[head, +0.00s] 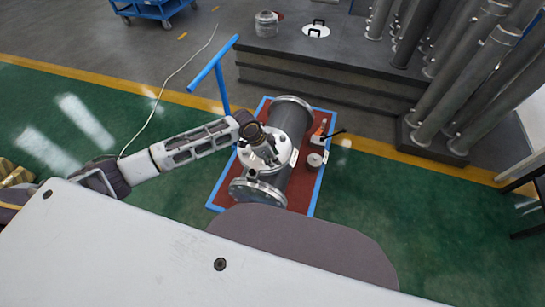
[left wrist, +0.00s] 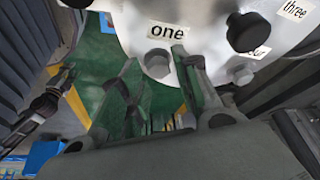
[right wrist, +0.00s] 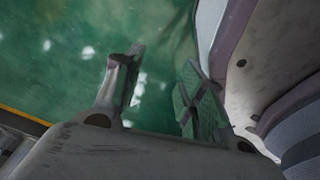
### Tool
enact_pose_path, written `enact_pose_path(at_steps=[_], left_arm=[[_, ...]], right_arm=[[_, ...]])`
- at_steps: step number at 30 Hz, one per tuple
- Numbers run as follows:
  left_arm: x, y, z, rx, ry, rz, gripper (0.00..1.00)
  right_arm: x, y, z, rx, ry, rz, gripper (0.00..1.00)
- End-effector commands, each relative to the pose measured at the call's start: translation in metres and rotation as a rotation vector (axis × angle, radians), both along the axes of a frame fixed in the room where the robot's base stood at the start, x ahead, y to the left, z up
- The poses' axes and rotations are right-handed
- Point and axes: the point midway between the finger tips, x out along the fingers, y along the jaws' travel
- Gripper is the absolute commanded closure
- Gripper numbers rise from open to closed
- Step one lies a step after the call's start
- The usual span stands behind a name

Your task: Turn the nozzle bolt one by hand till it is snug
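The flanged shell (head: 291,118) is a grey metal cylinder lying on a red, blue-edged cart, with a nozzle flange on its upper side. In the left wrist view the pale nozzle flange (left wrist: 205,20) carries the label "one" (left wrist: 166,31). A grey bolt head (left wrist: 157,63) shows just below that label. My left gripper (head: 266,152) is over the nozzle. Its open fingers (left wrist: 157,62) lie on either side of that bolt head in the picture; contact cannot be told. My right gripper (right wrist: 160,72) is open and empty, above the green floor.
Another bolt head (left wrist: 241,71) and a black knob (left wrist: 252,32) are close to the left fingers. The cart's blue handle (head: 213,64) rises behind my left arm.

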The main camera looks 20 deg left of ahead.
Motion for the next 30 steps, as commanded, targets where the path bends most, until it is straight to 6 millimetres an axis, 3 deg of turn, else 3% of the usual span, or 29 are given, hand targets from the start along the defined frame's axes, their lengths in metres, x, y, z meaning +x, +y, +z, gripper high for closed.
enact_pose_path(at_steps=[1, 6, 20, 30], left_arm=[[0.000, 0.000, 0.000, 0.000, 0.000, 0.000, 0.79], [0.000, 0.000, 0.000, 0.000, 0.000, 0.000, 1.00], [0.000, 0.001, 0.001, 0.001, 0.001, -0.043, 1.00], [0.001, 0.000, 0.001, 0.000, 0.002, -0.186, 1.00]], right_arm=[[-0.001, 0.000, -0.001, 0.000, 0.002, 0.000, 0.60], [-0.004, -0.001, -0.002, -0.001, 0.007, 0.000, 0.60], [-0.005, -0.001, 0.000, 0.000, 0.001, 0.001, 0.60], [-0.025, -0.008, -0.002, -0.008, 0.023, 0.002, 0.60]])
